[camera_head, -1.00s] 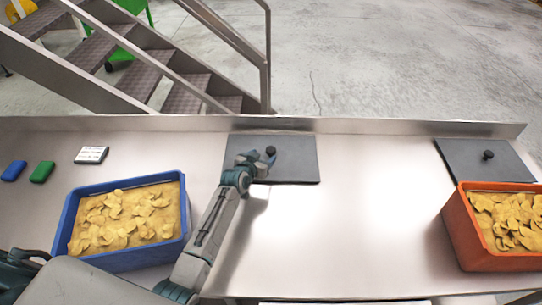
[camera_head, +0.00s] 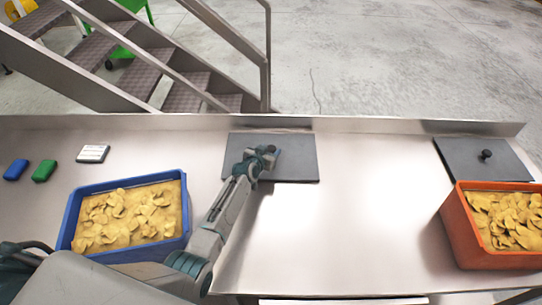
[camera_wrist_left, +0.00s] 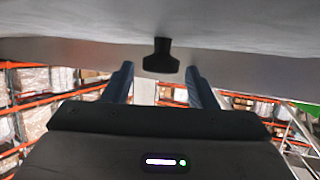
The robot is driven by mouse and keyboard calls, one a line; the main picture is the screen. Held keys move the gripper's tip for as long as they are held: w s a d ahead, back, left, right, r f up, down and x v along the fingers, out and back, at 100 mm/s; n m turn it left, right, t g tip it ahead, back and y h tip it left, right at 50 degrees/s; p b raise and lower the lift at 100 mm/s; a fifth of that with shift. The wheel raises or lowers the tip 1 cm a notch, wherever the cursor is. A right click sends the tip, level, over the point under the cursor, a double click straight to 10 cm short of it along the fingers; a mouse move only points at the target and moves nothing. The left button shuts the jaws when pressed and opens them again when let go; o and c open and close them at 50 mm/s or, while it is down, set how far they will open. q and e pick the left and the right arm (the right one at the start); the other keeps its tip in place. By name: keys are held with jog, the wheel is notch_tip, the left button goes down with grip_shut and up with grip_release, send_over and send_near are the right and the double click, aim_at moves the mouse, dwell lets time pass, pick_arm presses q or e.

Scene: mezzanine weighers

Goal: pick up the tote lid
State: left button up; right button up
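A flat dark grey tote lid (camera_head: 295,165) lies on the steel counter, near its back edge in the middle of the head view. My left gripper (camera_head: 266,153) is over this lid, and its knob is hidden behind the gripper there. In the left wrist view a black knob (camera_wrist_left: 161,58) shows between the two spread fingertips of my left gripper (camera_wrist_left: 160,68), with a gap on each side. The gripper is open and holds nothing. A second dark grey lid (camera_head: 460,160) with a black knob lies at the right. My right gripper is not in view.
A blue tote (camera_head: 183,240) of yellow chips stands at the left and an orange tote (camera_head: 457,232) of chips at the right. A blue block (camera_head: 16,170), a green block (camera_head: 44,171) and a white label block (camera_head: 93,154) lie at the left.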

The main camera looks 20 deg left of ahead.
pick_arm(q)
grip_shut()
